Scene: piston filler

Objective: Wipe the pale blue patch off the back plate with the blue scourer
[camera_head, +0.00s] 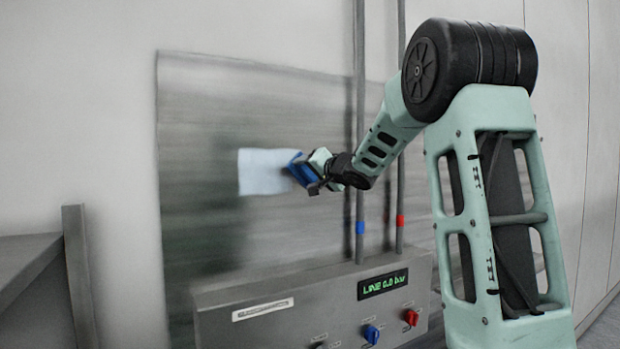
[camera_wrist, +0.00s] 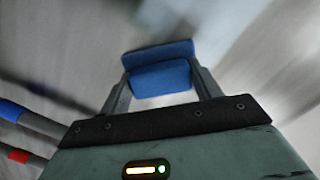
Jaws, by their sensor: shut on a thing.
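The pale blue patch (camera_head: 264,172) is a light rectangle on the grey metal back plate (camera_head: 200,115), left of my gripper in the head view. My gripper (camera_head: 310,172) is shut on the blue scourer (camera_head: 302,174), which overlaps the right edge of the patch in that view. I cannot tell whether the scourer touches the plate. In the wrist view the blue scourer (camera_wrist: 160,68) sits between the two fingers of my gripper (camera_wrist: 160,85). The surface beyond it is blurred there, and the patch cannot be made out clearly.
Two vertical pipes (camera_head: 360,130) with a blue band and a red band stand close to the gripper. Below is a grey control box (camera_head: 235,325) with a green LINE 0.0 display (camera_head: 383,284), a blue knob (camera_head: 371,334) and a red knob (camera_head: 411,317). A grey ledge (camera_head: 30,255) is at left.

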